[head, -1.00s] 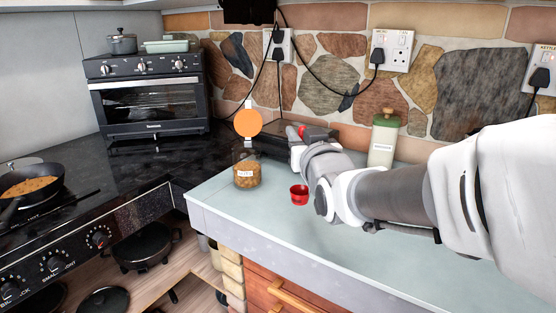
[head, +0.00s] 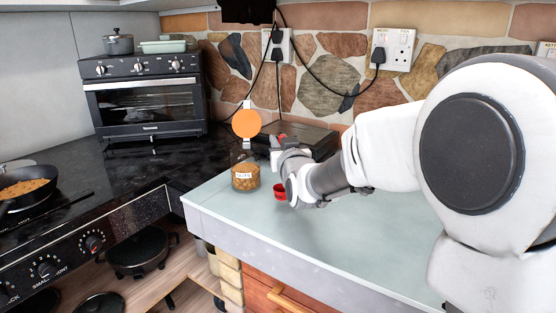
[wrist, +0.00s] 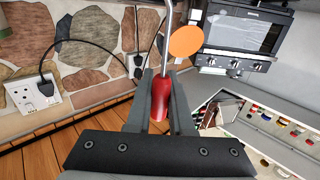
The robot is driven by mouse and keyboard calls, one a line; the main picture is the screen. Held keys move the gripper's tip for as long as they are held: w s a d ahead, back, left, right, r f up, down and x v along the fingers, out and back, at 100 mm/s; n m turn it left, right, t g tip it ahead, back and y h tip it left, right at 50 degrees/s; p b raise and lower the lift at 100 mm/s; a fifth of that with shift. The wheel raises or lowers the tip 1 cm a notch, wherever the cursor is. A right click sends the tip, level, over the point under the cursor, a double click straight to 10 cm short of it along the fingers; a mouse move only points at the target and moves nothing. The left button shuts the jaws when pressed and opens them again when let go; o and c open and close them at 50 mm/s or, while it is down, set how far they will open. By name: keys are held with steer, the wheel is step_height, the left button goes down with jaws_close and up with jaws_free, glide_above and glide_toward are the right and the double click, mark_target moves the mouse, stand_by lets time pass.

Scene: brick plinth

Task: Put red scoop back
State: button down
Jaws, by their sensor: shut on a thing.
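My gripper (head: 277,153) is above the counter, right of the jar. In the wrist view its fingers (wrist: 162,78) are shut around the red handle of the red scoop (wrist: 161,110). A thin metal shaft runs up from the handle, and the scoop's far end is out of frame. A bit of red (head: 281,137) also shows at the gripper in the head view. A glass jar (head: 245,180) with brown contents and a white label stands on the counter. Its orange round lid (head: 246,123) stands up above it and also shows in the wrist view (wrist: 187,41).
A small red cup (head: 281,192) sits on the pale counter (head: 350,235) below my wrist. A dark flat appliance (head: 305,135) is behind the gripper against the stone wall. A toaster oven (head: 150,100) stands at the back left. The front counter is clear.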

steer(key=shift+w+a+f+b, duration=0.15)
steer(key=shift+f+b, duration=0.15)
steer(key=shift+f, duration=0.8)
steer(key=shift+w+d+f+b, duration=0.15)
steer(key=shift+f+b, duration=0.1)
steer(key=shift+f, duration=0.85)
steer(key=shift+a+f, duration=0.1)
steer(key=shift+f, duration=0.1)
steer(key=c, duration=0.8)
jaws_free()
steer(key=shift+r, duration=0.2)
